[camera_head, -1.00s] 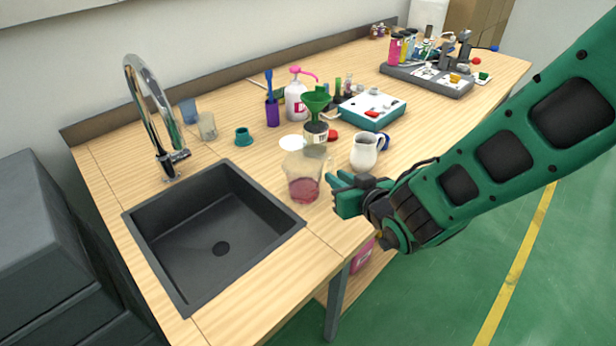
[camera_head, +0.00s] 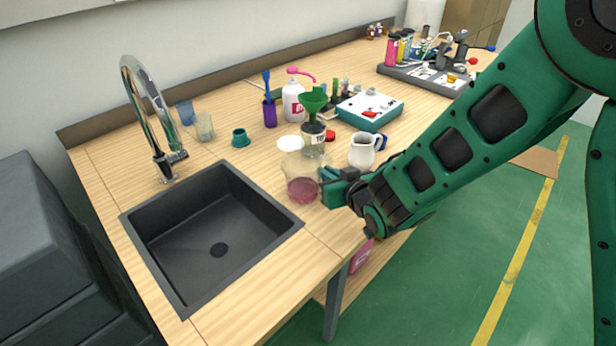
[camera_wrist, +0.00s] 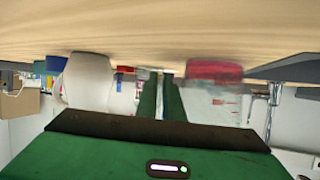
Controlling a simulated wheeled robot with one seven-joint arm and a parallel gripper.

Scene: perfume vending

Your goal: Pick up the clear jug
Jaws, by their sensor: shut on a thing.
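The clear jug (camera_head: 302,184) holds some red-pink liquid and stands upright on the wooden bench, just right of the sink. In the wrist view, which is upside down, the jug (camera_wrist: 214,74) is right of the fingers and looks blurred. My gripper (camera_head: 327,182) is at the jug's right side. In the wrist view the two green fingers of my gripper (camera_wrist: 160,90) are close together, shut on the jug at its handle side. The handle itself is mostly hidden by the fingers.
A white pitcher (camera_head: 362,151) stands close behind my gripper. A bottle (camera_head: 312,142) with a green funnel (camera_head: 312,101) is behind the jug. The sink (camera_head: 215,240) opens to the left. The bench's front edge is near my gripper.

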